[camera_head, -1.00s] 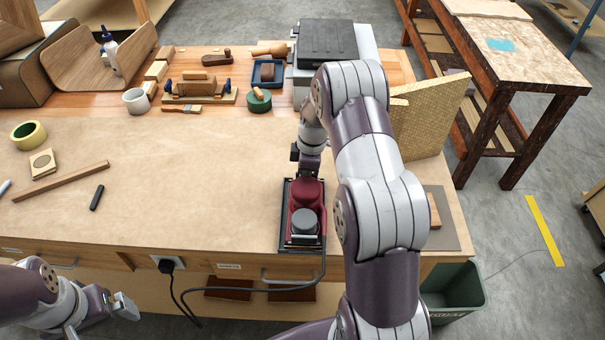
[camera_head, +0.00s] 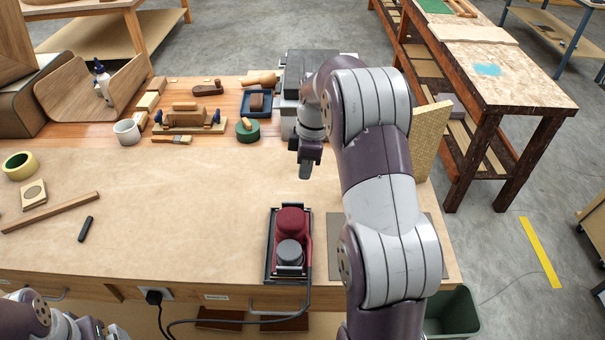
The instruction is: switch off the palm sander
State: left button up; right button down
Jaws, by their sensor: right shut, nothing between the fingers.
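The palm sander (camera_head: 290,235), dark red with a grey round part toward the front, sits on a black tray (camera_head: 272,270) near the front edge of the bench. Its black cord (camera_head: 240,320) runs over the front edge toward a plug in the bench's front. I cannot tell the state of its switch. My right gripper (camera_head: 305,173) is shut and empty, pointing down above the bench behind the sander, apart from it. My left arm shows only in part at the bottom left corner, and its fingers cannot be made out.
A grey flat mat (camera_head: 334,262) lies right of the sander, partly behind my right arm. A green bin (camera_head: 455,312) stands below at the right. The bench's middle is clear.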

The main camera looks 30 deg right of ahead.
jog(key=t+y+b, duration=0.1)
jog(key=y+b, duration=0.1)
jog(key=b, duration=0.2)
send_near(290, 204)
jog(key=a+f, duration=0.1)
jog(key=f, duration=0.1)
jog(key=a+f+p, duration=0.1)
jog(key=f, duration=0.1)
jog(key=a+f+p, duration=0.1)
jog(key=f, duration=0.1)
jog(key=shift+s+a+f, duration=0.15)
jog(key=shift+f, duration=0.4)
jog(key=shift+a, duration=0.15)
jog(key=shift+f, duration=0.25)
